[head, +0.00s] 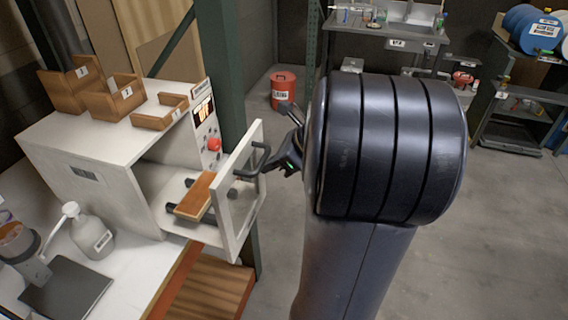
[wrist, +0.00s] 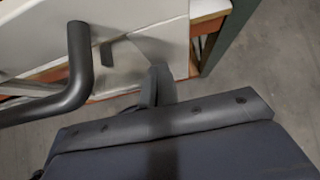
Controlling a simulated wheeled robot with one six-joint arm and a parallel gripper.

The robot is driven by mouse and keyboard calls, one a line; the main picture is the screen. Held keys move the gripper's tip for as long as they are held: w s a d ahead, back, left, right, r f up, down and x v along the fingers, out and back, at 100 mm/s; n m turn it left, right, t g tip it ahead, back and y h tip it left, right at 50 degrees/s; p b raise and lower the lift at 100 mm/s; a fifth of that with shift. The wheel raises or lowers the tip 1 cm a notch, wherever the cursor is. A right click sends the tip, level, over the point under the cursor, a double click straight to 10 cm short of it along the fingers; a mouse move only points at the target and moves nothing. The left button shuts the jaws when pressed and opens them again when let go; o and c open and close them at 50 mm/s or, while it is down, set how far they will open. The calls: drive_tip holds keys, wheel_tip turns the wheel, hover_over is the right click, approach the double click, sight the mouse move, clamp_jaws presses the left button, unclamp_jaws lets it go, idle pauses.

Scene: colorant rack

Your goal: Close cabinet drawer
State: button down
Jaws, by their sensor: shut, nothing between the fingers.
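The white cabinet (head: 95,170) stands on the bench at the left in the head view. Its drawer is pulled out toward the right, and the white framed drawer front (head: 240,205) stands away from the body. A dark bent handle (head: 256,160) sticks out of this front; it also shows large at the left of the wrist view (wrist: 78,75). My gripper (head: 272,167) is beside the handle, shut and empty. In the wrist view its dark fingers (wrist: 155,88) are to the right of the handle, in front of the white surface. Whether they touch the front cannot be told.
A brown block (head: 195,196) lies on dark supports behind the drawer front. Wooden bins (head: 112,97) sit on top of the cabinet. A green post (head: 228,70) rises behind the drawer. A white bottle (head: 90,235) stands on the bench.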

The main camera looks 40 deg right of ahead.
drive_tip(key=w+a+p, duration=0.1)
drive_tip(key=w+a, duration=0.2)
drive_tip(key=w, duration=0.1)
drive_tip(key=w+a+p, duration=0.2)
drive_tip(key=w+a, duration=0.2)
drive_tip(key=w, duration=0.1)
drive_tip(key=w+a+p, duration=0.2)
drive_tip(key=w+a, duration=0.2)
drive_tip(key=w, duration=0.1)
drive_tip(key=shift+r, duration=0.1)
drive_tip(key=shift+r, duration=0.1)
